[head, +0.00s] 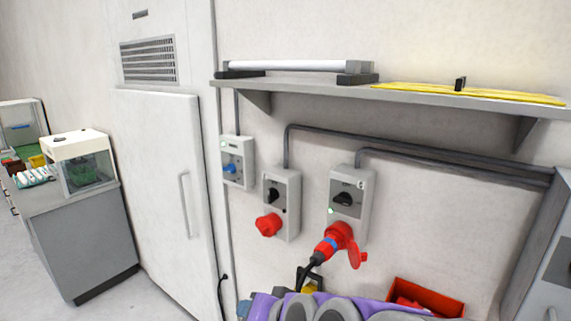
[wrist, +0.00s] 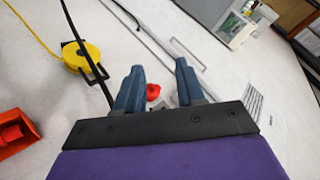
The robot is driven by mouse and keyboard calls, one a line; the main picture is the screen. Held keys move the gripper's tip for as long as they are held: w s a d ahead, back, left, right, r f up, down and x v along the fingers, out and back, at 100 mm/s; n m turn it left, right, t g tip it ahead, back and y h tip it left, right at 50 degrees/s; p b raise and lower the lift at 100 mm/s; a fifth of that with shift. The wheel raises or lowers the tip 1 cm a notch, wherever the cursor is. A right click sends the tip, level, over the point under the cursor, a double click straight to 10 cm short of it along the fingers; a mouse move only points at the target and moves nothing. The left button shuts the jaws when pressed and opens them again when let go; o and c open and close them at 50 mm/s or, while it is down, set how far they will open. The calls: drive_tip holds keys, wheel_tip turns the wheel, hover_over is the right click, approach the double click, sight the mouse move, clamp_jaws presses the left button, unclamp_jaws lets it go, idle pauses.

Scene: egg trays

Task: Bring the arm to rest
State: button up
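My arm, purple and grey, shows at the bottom of the head view. In the wrist view my gripper (wrist: 158,90) has its two blue-grey fingers apart, with nothing held between them. Past the fingertips, a small red object (wrist: 153,92) shows farther off, apart from the gripper.
A wall shelf (head: 300,84) spans the upper right. Below it are switch boxes (head: 348,205) and a red plug (head: 335,243) with a black cable. A red bin (head: 428,297) is at lower right. A yellow reel (wrist: 83,57) shows in the wrist view. A white cabinet (head: 155,150) stands left.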

drive_tip(key=s+d+f+g+h, duration=0.3)
drive_tip(key=s+d+f+g, duration=0.2)
drive_tip(key=s+d, duration=0.4)
drive_tip(key=s+d+f+n+g+h, duration=0.1)
drive_tip(key=s+d+f+g+h, duration=0.2)
drive_tip(key=s+d, duration=0.7)
drive_tip(key=s+f+g, duration=0.1)
drive_tip(key=s+f, duration=0.1)
drive_tip(key=s, duration=0.3)
drive_tip(key=shift+f+g+h, duration=0.2)
drive_tip(key=shift+g+h, duration=0.1)
drive_tip(key=shift+g, duration=0.1)
drive_tip(key=shift+d, duration=0.1)
